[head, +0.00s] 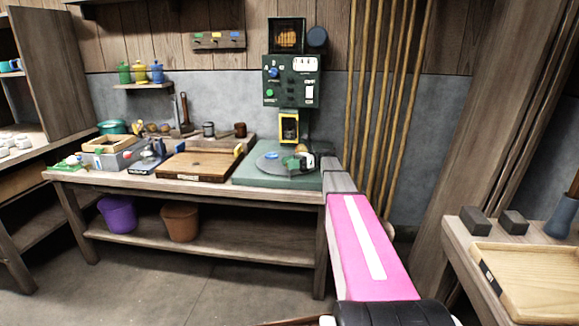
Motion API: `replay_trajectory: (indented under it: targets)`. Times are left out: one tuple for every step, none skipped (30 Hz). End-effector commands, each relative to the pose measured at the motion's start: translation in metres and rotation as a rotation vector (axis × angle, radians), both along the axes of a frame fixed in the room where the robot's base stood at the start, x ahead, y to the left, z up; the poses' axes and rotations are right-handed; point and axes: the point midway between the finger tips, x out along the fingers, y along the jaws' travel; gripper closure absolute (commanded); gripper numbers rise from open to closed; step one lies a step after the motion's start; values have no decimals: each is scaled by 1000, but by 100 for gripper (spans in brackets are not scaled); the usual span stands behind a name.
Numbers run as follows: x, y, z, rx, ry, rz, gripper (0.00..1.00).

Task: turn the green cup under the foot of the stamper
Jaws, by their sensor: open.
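The stamper (291,92) is a dark green machine at the back right of the workbench. Its foot (289,128), in a yellow frame, hangs above a round grey turntable (266,168) on a green base. A small green shape at the turntable's right side seems to be the green cup (291,163). A small blue item (271,155) stands on the turntable left of the foot. My gripper (300,158) is open, at the turntable's right edge, close beside the green cup. Whether they touch is too small to tell. My pink arm reaches in from the lower right.
A wooden board (198,165) lies left of the stamper on the workbench (150,184), with boxes further left. Tall poles (383,100) stand behind my arm. A side table with a wooden tray (530,285) is at right. The floor in front is clear.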

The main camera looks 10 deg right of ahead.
Motion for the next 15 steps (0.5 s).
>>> replay_trajectory:
  targets:
    - [0, 0, 7, 0, -1, 0, 38]
    - [-1, 0, 12, -1, -1, 1, 38]
    - [-1, 0, 19, 0, -2, 1, 38]
    - [-1, 1, 25, 0, -3, 1, 38]
    - [-1, 1, 31, 0, -3, 1, 38]
    - [-5, 6, 36, 0, -1, 3, 38]
    - [-10, 13, 39, 0, -1, 3, 38]
    - [-13, 18, 42, 1, -1, 3, 38]
    - [-17, 24, 46, 1, -2, 2, 38]
    - [-19, 28, 50, 1, -2, 3, 38]
    - [-22, 33, 53, 1, -2, 3, 38]
    - [-25, 40, 57, 0, -1, 3, 38]
    - [-28, 45, 61, 0, -1, 3, 38]
    - [-31, 49, 64, 0, -1, 2, 38]
    - [-34, 55, 68, 0, -1, 2, 38]
